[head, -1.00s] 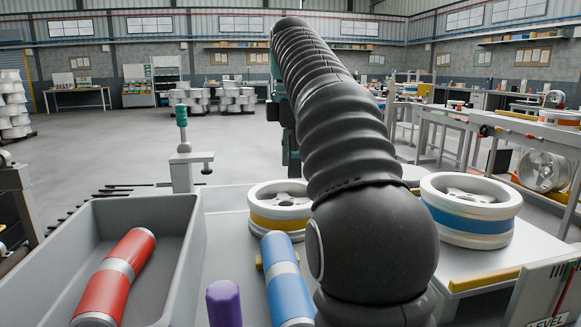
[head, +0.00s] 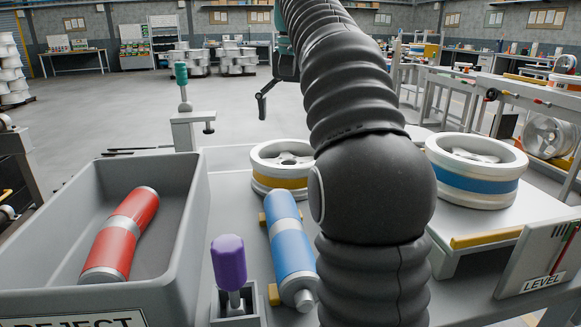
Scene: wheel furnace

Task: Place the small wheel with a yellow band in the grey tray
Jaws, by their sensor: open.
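The small wheel with a yellow band (head: 268,181) lies flat on the grey table, behind the blue cylinder; my arm hides its right edge. A deep grey tray (head: 190,225) stands at the left, with a sign reading REJECT on its front. A red cylinder (head: 122,235) with a silver band lies inside it. My gripper (head: 263,102) is partly hidden behind my arm, beyond and above the yellow-banded wheel. One dark finger shows, apart from the wheel. It is open and holds nothing that I can see.
A larger blue-banded wheel (head: 476,186) lies on a white platform at the right. A blue cylinder (head: 288,245) rests on yellow supports, beside a purple-handled tool (head: 229,262). A post with a teal top (head: 182,85) stands at the table's back edge. A LEVEL panel (head: 540,262) is at right.

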